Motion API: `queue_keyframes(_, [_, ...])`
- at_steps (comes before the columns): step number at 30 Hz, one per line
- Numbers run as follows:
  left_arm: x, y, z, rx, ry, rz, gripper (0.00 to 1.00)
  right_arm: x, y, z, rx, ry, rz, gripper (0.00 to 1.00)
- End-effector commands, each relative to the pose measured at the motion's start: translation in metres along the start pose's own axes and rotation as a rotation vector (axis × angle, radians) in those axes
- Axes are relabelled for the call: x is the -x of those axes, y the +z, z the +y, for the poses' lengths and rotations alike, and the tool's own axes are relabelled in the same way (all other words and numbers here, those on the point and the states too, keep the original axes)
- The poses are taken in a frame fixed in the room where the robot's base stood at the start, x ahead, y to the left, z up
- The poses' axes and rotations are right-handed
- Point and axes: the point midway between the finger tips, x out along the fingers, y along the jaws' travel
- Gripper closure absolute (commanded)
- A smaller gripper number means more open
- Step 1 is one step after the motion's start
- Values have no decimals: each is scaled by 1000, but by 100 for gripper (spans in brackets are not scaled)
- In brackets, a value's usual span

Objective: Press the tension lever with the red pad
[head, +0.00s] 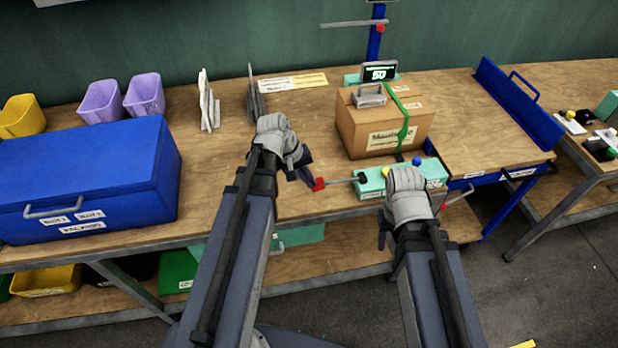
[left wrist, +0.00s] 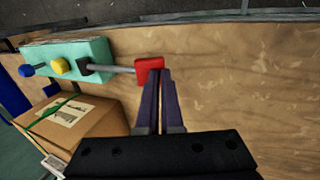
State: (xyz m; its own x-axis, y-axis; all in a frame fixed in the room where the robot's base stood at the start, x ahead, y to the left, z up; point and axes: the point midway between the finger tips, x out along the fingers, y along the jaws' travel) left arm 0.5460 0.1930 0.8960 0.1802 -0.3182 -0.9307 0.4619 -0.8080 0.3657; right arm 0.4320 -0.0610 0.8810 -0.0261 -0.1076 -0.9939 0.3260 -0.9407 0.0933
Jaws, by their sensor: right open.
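The tension lever is a thin grey rod (head: 340,181) with a red pad (head: 319,184) at its end. It sticks out to the left from a mint-green box (head: 370,186) at the table's front. In the left wrist view the red pad (left wrist: 149,70) is at the fingertips. My left gripper (head: 308,178) looks shut, with its dark fingers together and nothing seen between them. Its tips are at the pad and overlap its edge; I cannot tell whether they touch. My right gripper (head: 383,238) is open, in front of the mint-green box, and partly hides it.
The box also carries a yellow knob (head: 386,172) and a blue knob (head: 417,161). A strapped cardboard carton (head: 365,130) stands right behind it. A blue case (head: 90,180) stands at the left. The wooden tabletop left of the pad is clear.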

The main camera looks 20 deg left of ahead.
Motion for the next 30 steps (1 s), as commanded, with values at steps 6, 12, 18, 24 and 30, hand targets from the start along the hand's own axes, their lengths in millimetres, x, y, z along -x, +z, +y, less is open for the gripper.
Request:
queue_keyframes(6, [45, 2, 7, 3, 4, 6, 100, 44, 3, 4, 0, 0, 0, 50])
queue_keyframes(12, [79, 1, 4, 4, 5, 7, 100, 74, 4, 7, 0, 0, 0, 50])
queue_keyframes(18, [105, 1, 1, 4, 5, 7, 100, 97, 6, 9, 0, 0, 0, 50])
queue_keyframes(24, [119, 0, -2, 3, 6, 7, 100, 109, 6, 10, 1, 0, 0, 50])
queue_keyframes(30, [122, 0, -3, 3, 6, 7, 100, 111, 7, 11, 1, 0, 0, 50])
